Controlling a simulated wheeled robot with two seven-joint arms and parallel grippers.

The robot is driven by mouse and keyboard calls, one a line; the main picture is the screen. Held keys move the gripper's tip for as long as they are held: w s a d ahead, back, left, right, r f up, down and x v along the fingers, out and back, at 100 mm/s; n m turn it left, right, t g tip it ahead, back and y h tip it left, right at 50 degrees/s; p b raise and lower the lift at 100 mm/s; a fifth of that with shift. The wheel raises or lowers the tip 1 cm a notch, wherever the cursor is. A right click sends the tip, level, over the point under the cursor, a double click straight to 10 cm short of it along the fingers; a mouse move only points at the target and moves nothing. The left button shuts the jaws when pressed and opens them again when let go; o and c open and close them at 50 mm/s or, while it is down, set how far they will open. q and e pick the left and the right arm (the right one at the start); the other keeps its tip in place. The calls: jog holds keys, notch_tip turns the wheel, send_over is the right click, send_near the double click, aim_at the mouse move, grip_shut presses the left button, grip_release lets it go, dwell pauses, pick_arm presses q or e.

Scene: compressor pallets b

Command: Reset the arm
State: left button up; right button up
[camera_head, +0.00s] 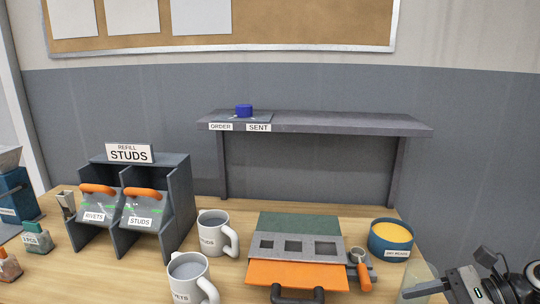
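My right arm comes in at the lower right corner, over the right end of the wooden table. Its gripper (424,290) points left, beside a pale translucent object (419,279). Only one dark finger shows clearly, so I cannot tell whether it is open or shut. I see nothing clearly held in it. My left gripper and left arm are not in view.
Near the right gripper are a blue bowl of yellow contents (391,240) and an orange-handled tool (361,268). An orange and grey fixture (297,274), two mugs, a studs and rivets bin (178,196) and a grey shelf (330,122) stand further left and back.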

jog(key=s+a+f+n+g+h, duration=0.3)
jog(key=s+a+f+n+h, duration=0.1)
jog(key=s+a+f+n, duration=1)
jog(key=s+d+r+n+t+h, duration=0.1)
jog(key=s+d+n+t+h, duration=0.35)
jog(key=d+n+h, duration=0.25)
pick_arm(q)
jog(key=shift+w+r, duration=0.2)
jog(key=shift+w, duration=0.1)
pick_arm(e)
jog(key=w+a+f+t, duration=0.2)
jog(key=f, duration=0.3)
jog(key=w+a+f+t+y, duration=0.1)
jog(key=w+a+f+t, duration=0.1)
jog(key=w+f+t, duration=0.1)
jog(key=shift+f+n, duration=0.3)
jog(key=shift+f, duration=0.55)
jog(key=shift+a+t, duration=0.1)
jog(key=shift+t, duration=0.15)
